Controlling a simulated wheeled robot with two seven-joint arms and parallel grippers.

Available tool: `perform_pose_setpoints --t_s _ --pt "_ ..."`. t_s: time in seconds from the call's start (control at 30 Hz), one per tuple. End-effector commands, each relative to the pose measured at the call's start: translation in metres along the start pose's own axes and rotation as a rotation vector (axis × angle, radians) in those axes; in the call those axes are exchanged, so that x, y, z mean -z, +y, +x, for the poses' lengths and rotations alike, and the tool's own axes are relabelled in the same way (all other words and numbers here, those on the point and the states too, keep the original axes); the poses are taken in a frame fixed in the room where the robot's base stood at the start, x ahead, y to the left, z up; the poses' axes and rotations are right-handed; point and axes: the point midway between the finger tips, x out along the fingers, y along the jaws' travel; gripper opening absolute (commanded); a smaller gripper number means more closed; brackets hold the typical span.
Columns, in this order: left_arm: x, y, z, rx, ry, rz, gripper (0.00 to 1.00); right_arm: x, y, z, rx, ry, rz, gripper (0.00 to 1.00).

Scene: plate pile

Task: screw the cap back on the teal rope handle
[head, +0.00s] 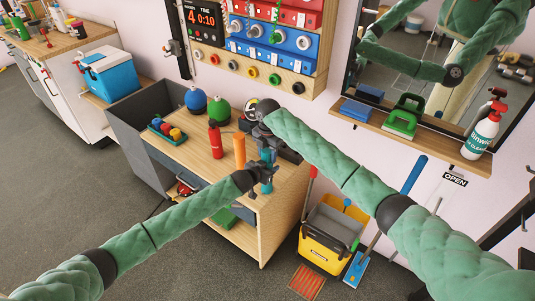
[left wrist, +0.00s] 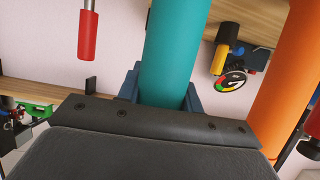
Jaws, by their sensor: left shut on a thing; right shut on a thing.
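The teal rope handle (head: 267,187) is a smooth cylinder, its lower end showing below my left gripper (head: 262,171). In the left wrist view the teal handle (left wrist: 172,55) runs between the dark fingers of my left gripper (left wrist: 160,92), which is shut on it. My right gripper (head: 268,148) is close above the left one, over the bench's right end. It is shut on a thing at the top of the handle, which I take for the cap. The cap itself is hidden by the dark gripper parts, so I cannot tell whether it touches the handle.
An orange cylinder (head: 239,150) stands close left of the grippers on the wooden bench (head: 190,148). A red bottle (head: 215,140), blue and green round things (head: 218,110) and a small tray of coloured pieces (head: 167,130) stand farther left. A yellow bucket (head: 328,240) is on the floor.

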Motion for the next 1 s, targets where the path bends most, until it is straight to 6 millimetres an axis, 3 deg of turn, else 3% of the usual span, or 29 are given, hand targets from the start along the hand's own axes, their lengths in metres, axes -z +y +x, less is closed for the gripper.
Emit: perform_pose_setpoints --t_s 0.23,0.57,0.6,0.67,1.0 --pt "-0.0021 0.0001 -0.0001 0.001 -0.003 0.000 0.00 0.0010 0.0005 0.0007 -0.001 0.002 0.211 0.18" --pt "-0.0020 0.0003 0.0000 0.000 -0.003 0.000 0.00 0.0008 0.0005 0.0004 0.000 0.001 0.234 0.18" --pt "-0.0020 0.0003 0.0000 0.000 -0.003 0.000 0.00 0.0008 0.0005 0.0004 0.000 0.001 0.234 0.53" --pt "-0.0020 0.0003 0.0000 0.000 -0.003 0.000 0.00 0.0008 0.0005 0.0004 0.000 0.001 0.234 0.65" --pt "-0.0020 0.0002 0.0000 0.000 -0.003 0.000 0.00 0.0002 0.0003 -0.0014 0.000 0.000 0.234 0.67"
